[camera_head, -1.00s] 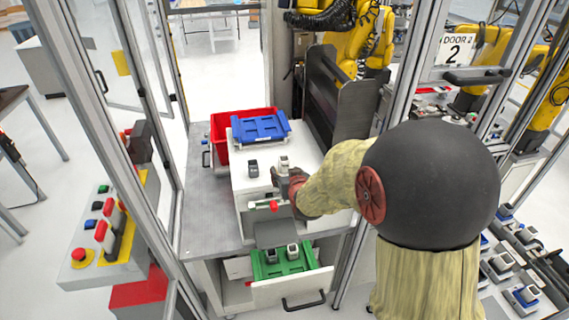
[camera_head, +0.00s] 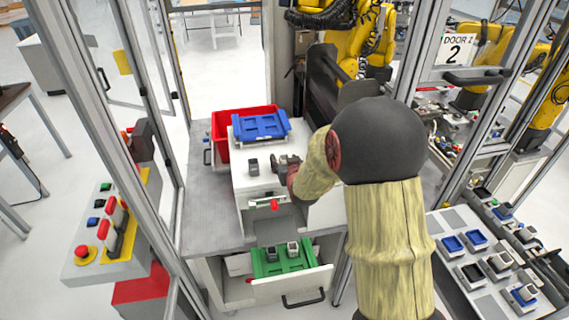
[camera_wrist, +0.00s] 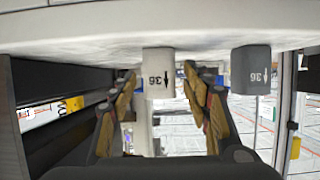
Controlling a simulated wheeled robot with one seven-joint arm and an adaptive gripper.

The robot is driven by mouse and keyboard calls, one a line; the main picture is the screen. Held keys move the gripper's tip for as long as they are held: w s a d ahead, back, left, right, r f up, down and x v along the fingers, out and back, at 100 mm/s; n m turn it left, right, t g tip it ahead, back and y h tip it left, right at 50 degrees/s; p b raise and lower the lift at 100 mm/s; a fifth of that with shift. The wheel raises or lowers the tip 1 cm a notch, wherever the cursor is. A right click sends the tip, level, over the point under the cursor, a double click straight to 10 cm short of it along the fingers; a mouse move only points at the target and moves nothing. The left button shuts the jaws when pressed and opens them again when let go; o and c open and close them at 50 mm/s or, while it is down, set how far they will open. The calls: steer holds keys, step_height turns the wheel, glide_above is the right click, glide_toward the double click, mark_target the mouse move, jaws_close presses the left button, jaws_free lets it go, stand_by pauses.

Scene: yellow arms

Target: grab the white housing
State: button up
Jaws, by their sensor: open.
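The white housing (camera_wrist: 158,72), marked 36, shows in the wrist view, where the picture is upside down. It stands on the white work surface, between the two spread fingers of my gripper (camera_wrist: 164,90), with visible gaps on both sides. A grey housing (camera_wrist: 250,70), also marked 36, stands beside it, outside the fingers. In the head view my gripper (camera_head: 288,163) is at the top of the white cabinet, right of the grey housing (camera_head: 253,167). The gripper hides the white housing there. My gripper is open and empty.
A blue tray (camera_head: 260,127) and a red bin (camera_head: 221,140) stand behind the cabinet top. Below, an open drawer (camera_head: 290,289) holds a green tray (camera_head: 266,268) with two housings. A dark panel (camera_head: 322,85) stands at the back right.

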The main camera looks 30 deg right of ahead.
steer(key=shift+w, duration=0.1)
steer(key=shift+c, duration=0.9)
steer(key=c, duration=0.9)
